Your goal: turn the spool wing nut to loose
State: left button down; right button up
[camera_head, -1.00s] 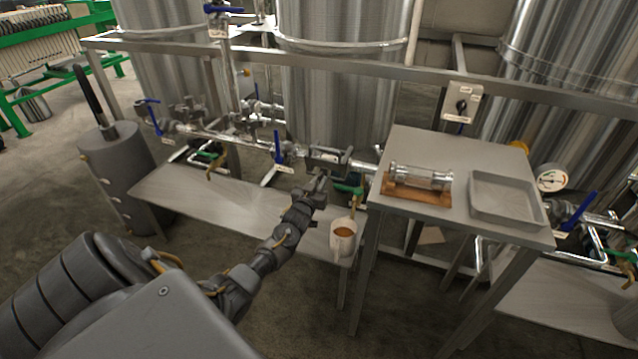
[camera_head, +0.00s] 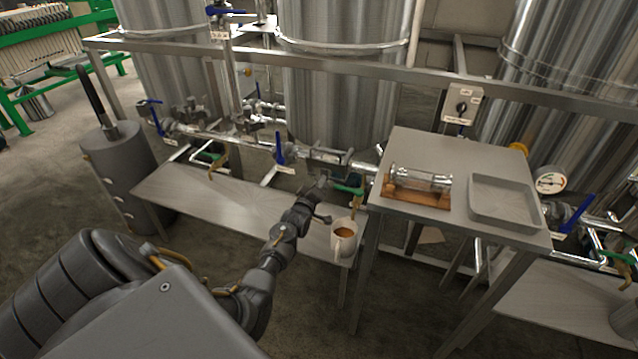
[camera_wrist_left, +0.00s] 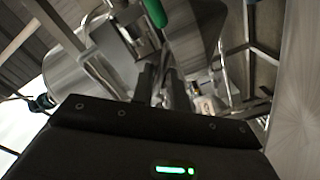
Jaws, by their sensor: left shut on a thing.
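The pipe spool (camera_head: 325,157) with its grey clamps runs along the pipe line in front of the middle tank. My left gripper (camera_head: 321,184) reaches up to the underside of this spool from the front. In the left wrist view its two dark fingers (camera_wrist_left: 163,86) stand close together just below the metal clamp parts (camera_wrist_left: 138,40). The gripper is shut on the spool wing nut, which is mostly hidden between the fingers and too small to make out. How far the nut is turned cannot be seen. My right gripper is not in view.
A mug (camera_head: 343,238) with brown liquid stands on the low bench (camera_head: 225,208), close right of my left wrist. A green-handled valve (camera_head: 347,188) is right of the gripper.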

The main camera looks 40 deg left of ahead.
pick_arm(q)
jog(key=shift+f+n+p, duration=0.15)
jog(key=shift+n+p, duration=0.2)
jog(key=shift+n, duration=1.5)
jog(key=shift+f+n+p, duration=0.15)
jog(key=shift+n+p, duration=0.2)
jog(key=shift+n, duration=1.5)
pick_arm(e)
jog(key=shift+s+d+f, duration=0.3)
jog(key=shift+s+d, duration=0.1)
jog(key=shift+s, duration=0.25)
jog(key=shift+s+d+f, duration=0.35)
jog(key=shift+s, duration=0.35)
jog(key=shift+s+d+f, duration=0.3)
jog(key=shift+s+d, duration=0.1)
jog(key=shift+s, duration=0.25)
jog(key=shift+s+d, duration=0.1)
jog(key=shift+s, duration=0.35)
pick_arm(q)
jog(key=c, duration=1.4)
grip_release()
